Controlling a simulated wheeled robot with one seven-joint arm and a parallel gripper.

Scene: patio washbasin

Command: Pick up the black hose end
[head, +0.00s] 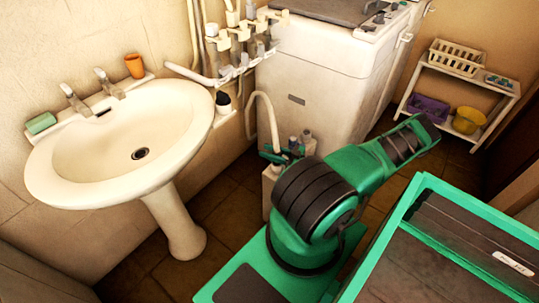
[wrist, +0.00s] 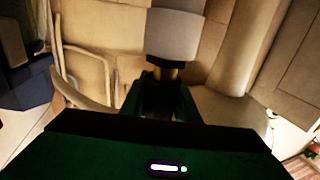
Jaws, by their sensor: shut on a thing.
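My gripper (wrist: 168,92) is in the lower middle of the wrist view, its dark green fingers closed on a small dark piece with a gold-coloured band (wrist: 168,72). I take this piece to be the black hose end; the fingers hide much of it. A pale grey cylinder (wrist: 176,36) shows directly beyond the fingertips. In the head view, a white hose (head: 272,122) arches down beside the washing machine to where my gripper (head: 274,157) is, partly hidden behind my arm.
A washbasin (head: 110,165) on a pedestal stands at left, with an orange cup (head: 134,66) and a green soap bar (head: 41,123). White pipes and taps (head: 240,45) line the wall. A washing machine (head: 310,75) and a shelf (head: 500,100) stand behind. Bottles (head: 300,142) stand close to my gripper.

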